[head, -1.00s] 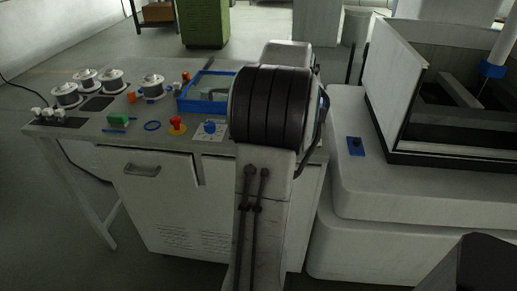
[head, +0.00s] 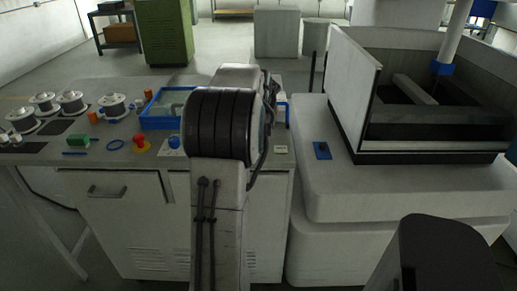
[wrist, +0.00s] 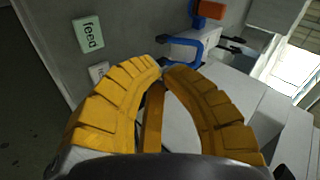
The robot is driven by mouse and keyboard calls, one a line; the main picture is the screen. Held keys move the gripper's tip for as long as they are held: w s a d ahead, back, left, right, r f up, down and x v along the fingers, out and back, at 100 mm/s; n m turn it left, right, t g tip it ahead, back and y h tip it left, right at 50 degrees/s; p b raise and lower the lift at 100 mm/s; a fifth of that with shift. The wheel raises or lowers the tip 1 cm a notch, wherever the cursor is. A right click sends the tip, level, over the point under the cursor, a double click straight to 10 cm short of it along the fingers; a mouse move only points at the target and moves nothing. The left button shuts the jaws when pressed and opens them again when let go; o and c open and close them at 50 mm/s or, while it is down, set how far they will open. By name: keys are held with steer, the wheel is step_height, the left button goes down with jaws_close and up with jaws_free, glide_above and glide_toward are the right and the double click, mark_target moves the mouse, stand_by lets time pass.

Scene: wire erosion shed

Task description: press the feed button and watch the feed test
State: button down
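In the wrist view a pale green plate marked "feed" (wrist: 89,34) sits on a grey surface at the upper left. A pale plate (wrist: 98,72) below it has lettering partly hidden by my finger. My gripper (wrist: 161,68) has two yellow fingers bowed outward, their tips close together with nothing seen between them. The tips are to the right of and below the feed plate in the picture, apart from it. In the head view my arm hides the gripper, and I cannot make out the feed plate there.
The bench (head: 140,172) holds several spools (head: 72,102), a red knob (head: 140,141), a green block (head: 78,141) and a blue tray (head: 153,120). An open-topped tank (head: 430,145) stands at the right, with a blue switch plate (head: 322,150) before it. A blue bracket-shaped part (wrist: 205,45) shows in the wrist view.

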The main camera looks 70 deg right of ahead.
step_height(320, 180, down, 7)
steer(key=b, duration=0.4)
steer(key=shift+f, duration=0.15)
steer(key=shift+f+b, duration=0.7)
steer(key=shift+b, duration=0.25)
steer(key=shift+f, duration=0.1)
stand_by(0.7)
steer(key=shift+w+f+b, duration=0.1)
steer(key=shift+f+b, duration=0.2)
steer(key=shift+b, duration=0.1)
steer(key=shift+f+b, duration=0.4)
stand_by(0.7)
steer(key=shift+r, duration=0.2)
stand_by(0.3)
steer(key=shift+r+p, duration=0.65)
